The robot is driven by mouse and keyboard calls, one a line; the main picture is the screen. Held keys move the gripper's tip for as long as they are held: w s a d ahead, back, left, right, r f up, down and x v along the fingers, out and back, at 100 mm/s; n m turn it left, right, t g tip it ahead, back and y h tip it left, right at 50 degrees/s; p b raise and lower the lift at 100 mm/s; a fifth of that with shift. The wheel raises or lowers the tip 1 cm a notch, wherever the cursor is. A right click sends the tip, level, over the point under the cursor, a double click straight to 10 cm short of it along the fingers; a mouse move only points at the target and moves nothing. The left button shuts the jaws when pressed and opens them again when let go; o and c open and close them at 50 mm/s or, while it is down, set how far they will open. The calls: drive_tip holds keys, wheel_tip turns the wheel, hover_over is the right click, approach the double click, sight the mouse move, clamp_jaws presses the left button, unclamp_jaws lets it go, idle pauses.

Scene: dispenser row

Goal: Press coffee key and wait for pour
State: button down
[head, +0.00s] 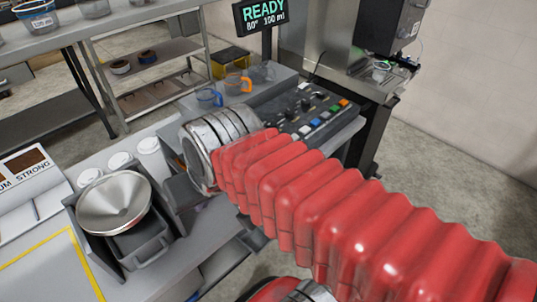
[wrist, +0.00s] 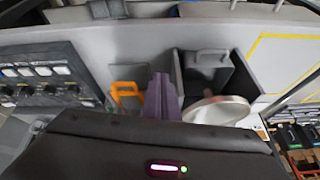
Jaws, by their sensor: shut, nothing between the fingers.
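The control panel (head: 312,108) is a dark slanted box with knobs and rows of white, blue, green and orange keys; it also shows at the left of the wrist view (wrist: 42,82). I cannot read which key is coffee. My gripper (wrist: 163,92) shows in the wrist view as dark purple fingers, shut and empty, off to the side of the panel.
A blue-handled mug (head: 208,97) and an orange-handled mug (head: 238,84) stand beyond the panel. A metal funnel (head: 114,202), grey bins (head: 147,236) and white-lidded containers (head: 148,145) are left of my arm. An orange object (wrist: 125,92) is beside my gripper in the wrist view.

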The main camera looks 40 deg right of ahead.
drive_tip(key=w+d+r+m+y, duration=0.1)
drive_tip(key=w+d+m, duration=0.3)
drive_tip(key=d+m, duration=0.25)
drive_tip(key=w+d+m+y, duration=0.2)
drive_tip(key=w+d+m, duration=0.25)
drive_tip(key=m, duration=0.35)
drive_tip(key=d+m+t+h, duration=0.1)
drive_tip(key=d+m+t, duration=0.2)
drive_tip(key=d+m, duration=0.5)
drive_tip(key=d, duration=0.8)
drive_tip(key=shift+t, duration=0.3)
drive_tip(key=shift+s+f, duration=0.1)
drive_tip(key=shift+f, duration=0.1)
drive_tip(key=shift+f, duration=4.35)
drive_tip(key=shift+a+f, duration=0.1)
drive_tip(key=shift+f, duration=0.7)
drive_tip(key=shift+r, duration=0.9)
